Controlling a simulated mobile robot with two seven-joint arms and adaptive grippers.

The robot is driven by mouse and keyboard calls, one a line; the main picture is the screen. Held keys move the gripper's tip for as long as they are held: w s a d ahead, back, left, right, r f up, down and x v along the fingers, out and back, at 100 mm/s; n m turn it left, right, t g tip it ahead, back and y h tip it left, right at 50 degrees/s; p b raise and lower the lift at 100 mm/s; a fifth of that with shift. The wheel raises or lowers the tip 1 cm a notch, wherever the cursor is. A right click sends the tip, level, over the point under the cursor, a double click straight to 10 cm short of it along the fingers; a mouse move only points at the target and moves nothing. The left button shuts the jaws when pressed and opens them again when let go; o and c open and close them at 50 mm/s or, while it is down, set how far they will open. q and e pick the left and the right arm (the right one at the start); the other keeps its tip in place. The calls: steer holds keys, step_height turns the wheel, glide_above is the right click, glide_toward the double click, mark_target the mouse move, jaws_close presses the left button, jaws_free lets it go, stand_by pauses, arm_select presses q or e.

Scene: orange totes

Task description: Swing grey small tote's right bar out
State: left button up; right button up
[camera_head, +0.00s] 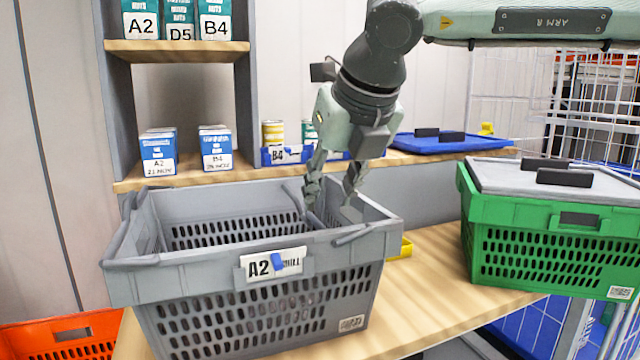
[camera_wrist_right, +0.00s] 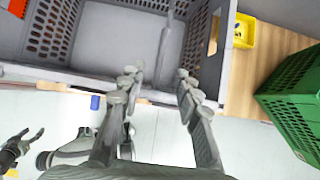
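The grey small tote (camera_head: 262,334), labelled A2, stands on the wooden table. Its right bar (camera_head: 352,235) shows in part at the front right rim; my fingers hide some of it. In the right wrist view the bar (camera_wrist_right: 166,45) runs across the tote opening, inward of the right wall. My right gripper (camera_head: 332,198) is open over the right part of the tote. In the right wrist view its fingers (camera_wrist_right: 158,82) are on either side of the bar; contact cannot be told. My left gripper (camera_wrist_right: 27,140) appears small and open at the lower left there.
A green tote (camera_head: 550,250) with a grey lid stands to the right. A yellow bin (camera_head: 406,247) sits close to the grey tote's right side. Shelves with boxes (camera_head: 158,154) and a blue bin (camera_head: 284,155) are behind. An orange tote (camera_head: 70,335) is at lower left.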

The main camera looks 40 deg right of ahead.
mark_target(320, 223)
steer(key=shift+w+d+f, duration=0.1)
steer(key=shift+w+f, duration=0.15)
steer(key=shift+f, duration=0.4)
arm_select(q)
steer(key=shift+a+b+v, duration=0.1)
steer(key=shift+b+v, duration=0.2)
steer(key=shift+v, duration=0.5)
steer(key=shift+a+b+v, duration=0.15)
steer(key=shift+b+v, duration=0.15)
steer(key=shift+v, duration=0.5)
arm_select(e)
steer(key=shift+x, duration=2.65)
